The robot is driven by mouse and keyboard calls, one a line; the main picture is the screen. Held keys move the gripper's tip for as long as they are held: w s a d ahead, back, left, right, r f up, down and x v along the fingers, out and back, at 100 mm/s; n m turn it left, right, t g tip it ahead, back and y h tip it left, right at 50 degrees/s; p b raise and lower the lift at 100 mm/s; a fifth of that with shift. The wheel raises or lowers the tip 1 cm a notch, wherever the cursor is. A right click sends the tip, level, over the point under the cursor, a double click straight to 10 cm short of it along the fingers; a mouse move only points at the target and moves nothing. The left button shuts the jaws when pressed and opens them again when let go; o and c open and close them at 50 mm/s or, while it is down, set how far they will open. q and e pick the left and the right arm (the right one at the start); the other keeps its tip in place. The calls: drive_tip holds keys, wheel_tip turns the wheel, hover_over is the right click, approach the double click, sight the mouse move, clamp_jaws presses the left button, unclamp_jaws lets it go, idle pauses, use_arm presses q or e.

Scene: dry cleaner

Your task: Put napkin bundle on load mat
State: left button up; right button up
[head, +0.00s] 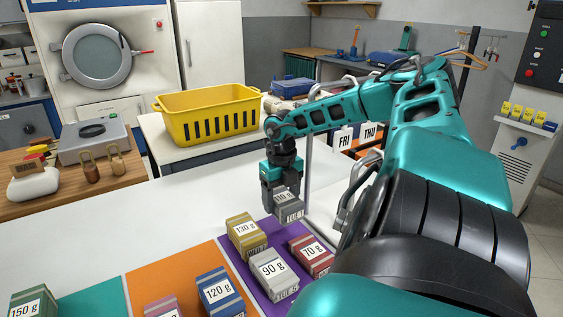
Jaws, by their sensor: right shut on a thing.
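My right gripper (284,198) points down and is shut on a small grey bundle (289,213) with a white label. The label's number is partly hidden by the fingers; it ends in "0 g", and "TUE" shows on the front band. The bundle is at the far edge of the purple mat (240,278); I cannot tell whether it touches the mat. On the purple mat sit a yellow 130 g bundle (246,236), a light grey 90 g bundle (273,275) and a red 70 g bundle (311,256). My left gripper is not in view.
An orange mat (165,275) holds a blue 120 g bundle (220,294) and a pink one (167,308). A teal mat (95,296) has a green 150 g bundle (33,303) at its left. A yellow basket (208,112) stands behind. The white table's left middle is clear.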

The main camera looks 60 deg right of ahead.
sight(281, 227)
drive_tip(key=shift+f, duration=2.8)
drive_tip(key=shift+f+b, duration=0.15)
drive_tip(key=shift+b, duration=0.2)
drive_tip(key=o, duration=1.1)
wheel_tip(281, 227, up, 12)
drive_tip(key=shift+r+p, duration=0.2)
drive_tip(key=shift+p, duration=0.2)
